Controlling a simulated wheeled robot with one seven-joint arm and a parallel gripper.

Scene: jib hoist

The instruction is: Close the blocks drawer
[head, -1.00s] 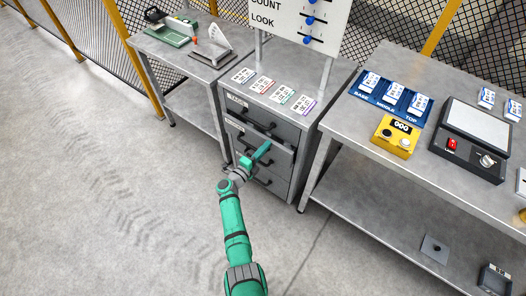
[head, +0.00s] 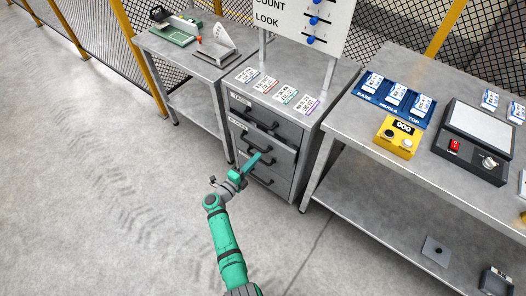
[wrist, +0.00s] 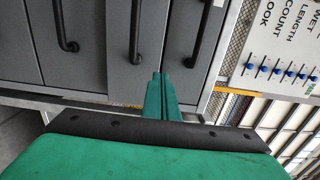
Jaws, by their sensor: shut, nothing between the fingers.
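A grey drawer cabinet (head: 312,135) stands in the middle of the head view, with several drawers and black bar handles. The top drawer (head: 240,103) carries a small label. The drawer below it (head: 288,152) seems to stand slightly forward. The labels are too small to read, so I cannot tell which is the blocks drawer. My gripper (head: 259,157) is shut and empty, its teal fingers pointing at the drawer fronts. In the wrist view the shut fingers (wrist: 161,82) overlap the drawer fronts between two handles (wrist: 137,30); contact cannot be told.
A bench (head: 340,122) with a blue tray (head: 365,95) and yellow box (head: 397,137) stands at right. A smaller table (head: 190,55) stands at left. Label cards (head: 287,95) and a slider board (head: 290,20) are on the cabinet top. Floor at left is clear.

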